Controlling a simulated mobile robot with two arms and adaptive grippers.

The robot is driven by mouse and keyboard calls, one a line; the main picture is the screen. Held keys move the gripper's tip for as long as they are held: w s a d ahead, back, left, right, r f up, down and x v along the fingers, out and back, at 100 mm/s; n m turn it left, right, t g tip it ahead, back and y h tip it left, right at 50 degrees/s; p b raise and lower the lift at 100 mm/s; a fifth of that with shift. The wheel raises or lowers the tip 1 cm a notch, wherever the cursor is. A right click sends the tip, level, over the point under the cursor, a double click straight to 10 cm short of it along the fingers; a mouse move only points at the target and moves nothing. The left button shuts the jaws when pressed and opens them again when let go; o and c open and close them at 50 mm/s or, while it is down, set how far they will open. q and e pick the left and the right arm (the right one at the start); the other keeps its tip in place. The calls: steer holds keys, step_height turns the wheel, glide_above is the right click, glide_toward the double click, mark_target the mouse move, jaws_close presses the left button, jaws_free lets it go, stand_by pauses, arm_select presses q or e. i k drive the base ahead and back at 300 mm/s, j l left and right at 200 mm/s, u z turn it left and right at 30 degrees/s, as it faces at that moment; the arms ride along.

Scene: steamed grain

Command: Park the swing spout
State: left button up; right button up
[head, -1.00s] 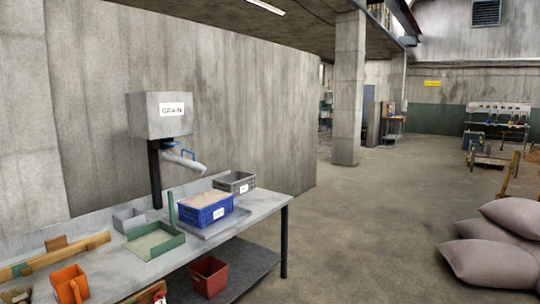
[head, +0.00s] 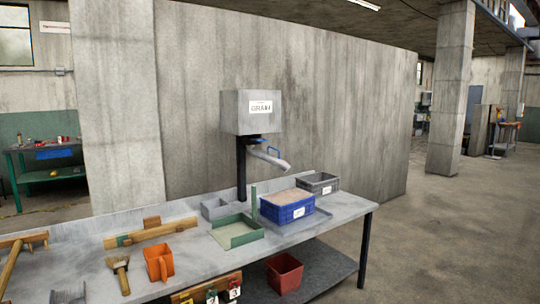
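The swing spout (head: 270,156) is a pale grey pipe under the grey box marked GRAIN (head: 251,112). It slants down and to the right, and its open end hangs over the bench behind the blue crate. A blue handle (head: 272,150) shows beside the top of the spout. The box stands on a dark post (head: 241,172) at the back of the bench (head: 190,262). Neither of my grippers is in the head view.
A grey crate (head: 318,188), a green tray (head: 258,236), a small grey bin (head: 214,212), an orange scoop (head: 159,259), a brush (head: 120,265) and wooden tools stand on the bench. A red bin (head: 284,278) is on the lower shelf. Open floor (head: 440,240) lies to the right.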

mark_target(270, 159)
steer(key=i+l+z, duration=0.3)
steer(key=i, duration=0.15)
steer(key=i+l+z, duration=0.3)
steer(key=i, duration=0.7)
steer(key=i+l+z, duration=0.15)
steer(key=i+z, duration=0.2)
steer(key=i, duration=0.65)
steer(key=i+l+u, duration=0.15)
steer(key=i+u, duration=0.2)
steer(key=i, duration=0.2)
steer(key=i+l+u, duration=0.35)
steer(key=i, duration=0.15)
steer(key=i+l+u, duration=0.35)
steer(key=i, duration=0.15)
